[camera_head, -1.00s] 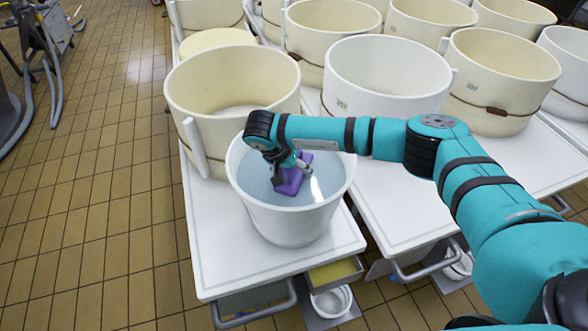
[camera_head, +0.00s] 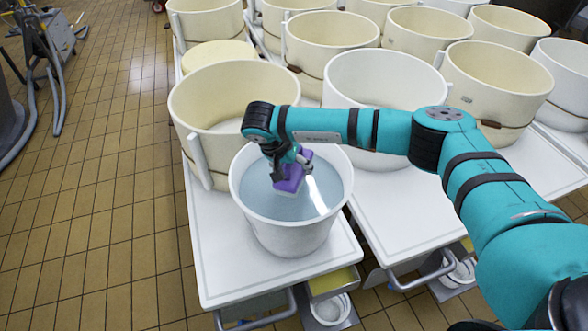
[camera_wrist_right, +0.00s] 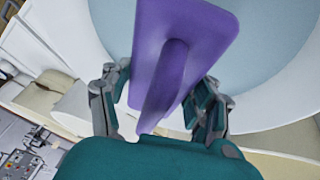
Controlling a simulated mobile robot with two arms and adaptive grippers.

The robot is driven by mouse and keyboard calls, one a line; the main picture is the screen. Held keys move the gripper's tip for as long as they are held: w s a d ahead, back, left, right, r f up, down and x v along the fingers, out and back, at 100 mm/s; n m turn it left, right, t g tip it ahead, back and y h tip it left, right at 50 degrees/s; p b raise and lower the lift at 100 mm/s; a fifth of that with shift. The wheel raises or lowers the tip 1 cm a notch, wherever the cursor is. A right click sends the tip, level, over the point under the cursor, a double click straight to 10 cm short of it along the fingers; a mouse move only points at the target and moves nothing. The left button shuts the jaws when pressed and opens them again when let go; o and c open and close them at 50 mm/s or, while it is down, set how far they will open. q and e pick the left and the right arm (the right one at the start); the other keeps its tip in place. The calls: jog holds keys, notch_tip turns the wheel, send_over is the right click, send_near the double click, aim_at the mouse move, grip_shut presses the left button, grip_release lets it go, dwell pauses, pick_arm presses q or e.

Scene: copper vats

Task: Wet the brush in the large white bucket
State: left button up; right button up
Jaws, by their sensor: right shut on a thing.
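The purple brush (camera_head: 292,178) is in my right gripper (camera_head: 287,163), over the large white bucket (camera_head: 290,233). The bucket holds pale bluish water (camera_head: 315,190). The brush is inside the rim outline, with a paler lower edge close to the water; I cannot tell whether it touches. In the right wrist view the brush's flat purple back (camera_wrist_right: 205,25) faces me, with its raised handle between the fingers of my right gripper (camera_wrist_right: 162,100). The bristles are hidden there. My left gripper is out of view.
The bucket stands on a white cart top (camera_head: 225,260). A tall cream vat (camera_head: 190,105) stands behind it and a white vat (camera_head: 365,80) stands behind right. More vats fill the back. The tiled floor (camera_head: 90,220) at left is mostly clear.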

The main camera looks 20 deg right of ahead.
notch_tip(320, 180, up, 8)
jog(key=p, duration=0.4)
jog(key=shift+r, duration=0.25)
